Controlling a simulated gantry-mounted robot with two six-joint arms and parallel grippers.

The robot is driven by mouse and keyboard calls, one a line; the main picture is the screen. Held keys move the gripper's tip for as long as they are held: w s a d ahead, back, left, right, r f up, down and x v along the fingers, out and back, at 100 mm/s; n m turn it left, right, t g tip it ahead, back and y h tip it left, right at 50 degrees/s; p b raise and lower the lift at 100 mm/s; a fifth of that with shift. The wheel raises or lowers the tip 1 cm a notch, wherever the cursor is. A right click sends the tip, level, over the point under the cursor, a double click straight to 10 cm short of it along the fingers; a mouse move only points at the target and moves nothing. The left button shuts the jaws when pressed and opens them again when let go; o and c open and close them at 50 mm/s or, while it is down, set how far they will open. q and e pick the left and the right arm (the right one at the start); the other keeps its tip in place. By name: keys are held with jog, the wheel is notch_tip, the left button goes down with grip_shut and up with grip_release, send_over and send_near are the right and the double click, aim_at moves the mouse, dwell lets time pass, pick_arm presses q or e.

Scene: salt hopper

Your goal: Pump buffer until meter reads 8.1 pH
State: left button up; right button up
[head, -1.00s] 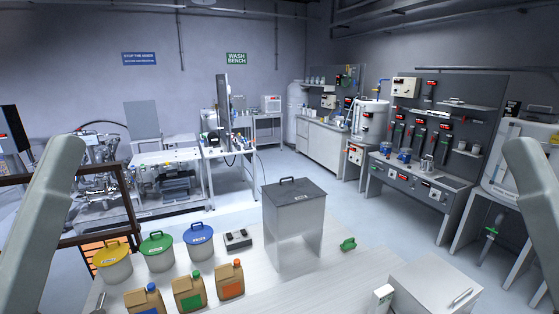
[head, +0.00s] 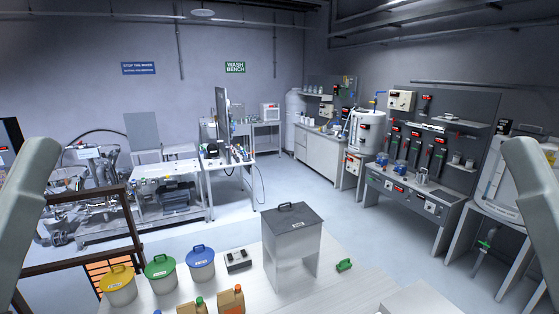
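A wall bench (head: 412,190) at the right carries several small devices with red displays (head: 416,135) on a grey back panel (head: 465,118). Blue-topped vessels (head: 401,166) and a metal vessel (head: 422,174) stand on it. A white box with a display (head: 401,100) is mounted at the panel's upper left. The readings are too small to read, and I cannot tell which device is the pH meter or which vessel holds buffer. Only my arm links show at the left and right edges; both grippers are out of view.
A grey-lidded hopper (head: 292,245) stands on the near table (head: 335,290). Yellow (head: 118,290), green (head: 161,275) and blue-lidded (head: 201,265) tubs, brown jugs (head: 231,300) and a small green item (head: 344,265) are around it. Open floor (head: 330,205) lies between this table and the wall benches.

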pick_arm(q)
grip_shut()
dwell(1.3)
